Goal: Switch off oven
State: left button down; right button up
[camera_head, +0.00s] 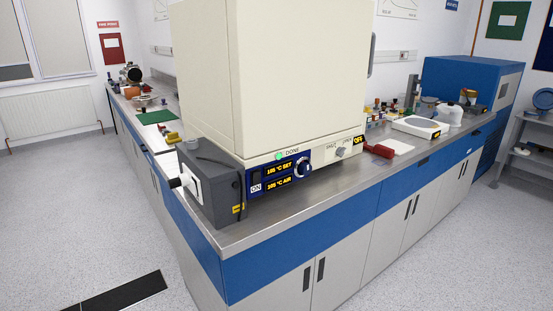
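The oven (275,75) is a large cream box on the corner of the steel-topped bench. Its front panel (278,176) faces me below the cream body. Two displays read "105 °C SET" and "105 °C AIR", though the digits are small. A white "ON" label or switch (256,188) sits left of the displays. A dark round knob (303,169) is right of them. A green lamp (280,156) is lit above. Further right are a small grey control (341,152) and a yellow "OFF" display (359,140). Neither of my grippers shows.
A grey box (211,184) with a white plug-like fitting stands against the oven's left side. A red-handled object (379,150), a white balance-like device (420,126) and a blue machine (470,82) stand to the right. The floor (470,250) before the bench is clear.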

aim_at(256, 175)
jog(key=i+l+u, duration=0.15)
jog(key=i+l, duration=0.7)
